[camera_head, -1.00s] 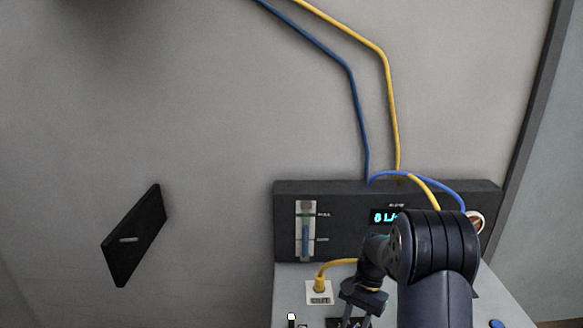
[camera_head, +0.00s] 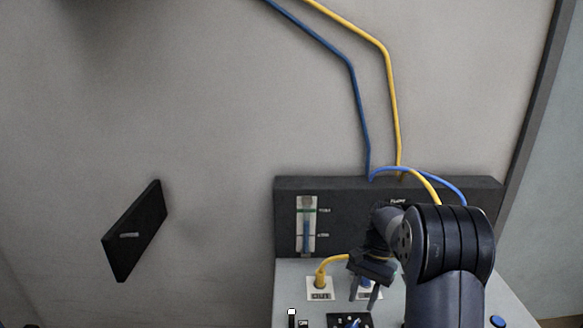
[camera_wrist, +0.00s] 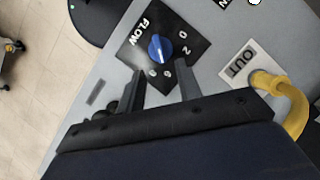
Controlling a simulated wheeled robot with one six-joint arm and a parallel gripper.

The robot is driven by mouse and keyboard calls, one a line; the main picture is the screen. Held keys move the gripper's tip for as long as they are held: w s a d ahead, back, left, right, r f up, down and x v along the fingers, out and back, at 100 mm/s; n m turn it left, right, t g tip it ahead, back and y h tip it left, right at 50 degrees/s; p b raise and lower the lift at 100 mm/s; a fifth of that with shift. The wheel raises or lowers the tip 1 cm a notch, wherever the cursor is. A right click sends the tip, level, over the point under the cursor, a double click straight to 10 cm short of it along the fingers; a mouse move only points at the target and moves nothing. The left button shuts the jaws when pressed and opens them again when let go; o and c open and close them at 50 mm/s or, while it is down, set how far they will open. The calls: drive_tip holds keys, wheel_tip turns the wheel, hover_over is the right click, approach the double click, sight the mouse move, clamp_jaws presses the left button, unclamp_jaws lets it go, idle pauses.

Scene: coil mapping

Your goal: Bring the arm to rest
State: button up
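My gripper (camera_head: 367,295) is over the grey console top (camera_head: 290,272) in the head view, pointing down. Its two fingers are apart with nothing between them. In the wrist view my gripper (camera_wrist: 162,88) is open, and the blue FLOW knob (camera_wrist: 158,48) on its black plate (camera_wrist: 185,30) lies beyond the fingertips, apart from them. My arm hides the right part of the console and its display.
A yellow hose joins the OUT port (camera_head: 320,283). A level gauge (camera_head: 306,225) is on the dark back panel (camera_head: 345,195). A white-topped switch (camera_head: 291,312) and a blue button (camera_head: 497,321) are near the front. A black plate (camera_head: 133,230) is on the left wall.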

sight(352, 324)
drive_tip(key=x, duration=0.7)
drive_tip(key=shift+s+a+p, duration=0.1)
drive_tip(key=shift+p, duration=0.3)
drive_tip(key=shift+r+n, duration=0.1)
drive_tip(key=shift+n, duration=0.6)
drive_tip(key=shift+w+a+n+g+h, duration=0.15)
drive_tip(key=shift+n+h, duration=0.15)
drive_tip(key=shift+n, duration=0.25)
drive_tip(key=shift+w+n+g+h, duration=0.15)
drive_tip(key=shift+n+h, duration=0.15)
drive_tip(key=shift+n, duration=0.25)
drive_tip(key=n+h, duration=0.1)
drive_tip(key=n, duration=0.1)
drive_tip(key=n+h, duration=0.1)
drive_tip(key=n, duration=0.2)
drive_tip(key=shift+s+a+p, duration=0.1)
drive_tip(key=shift+a+p, duration=0.1)
drive_tip(key=shift+p, duration=0.2)
